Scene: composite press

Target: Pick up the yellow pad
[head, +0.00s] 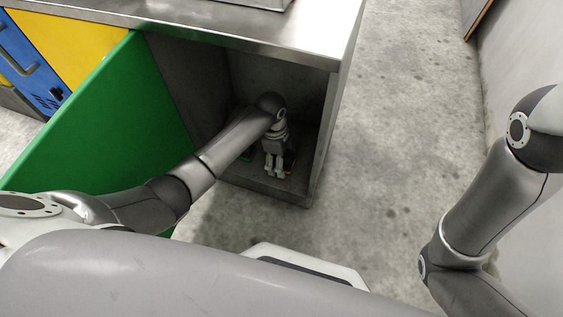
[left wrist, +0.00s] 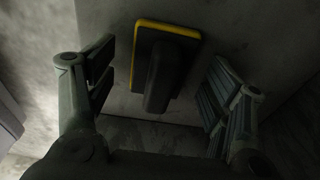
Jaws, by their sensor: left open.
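The yellow pad (left wrist: 188,31) shows in the left wrist view as a dark block with a thin yellow edge and a dark handle pointing toward me. It lies on the grey cabinet floor. My left gripper (left wrist: 160,88) is open, with one finger on each side of the pad and a gap on both sides. In the head view my left gripper (head: 275,172) reaches down inside the open cabinet, and only a sliver of the pad (head: 290,164) shows beside it. My right gripper is out of view; only its arm shows at the right.
The cabinet (head: 313,165) has a steel top (head: 300,42) above my left arm and a side wall close on the right. Its green door (head: 100,125) stands open at the left. The concrete floor at right is clear.

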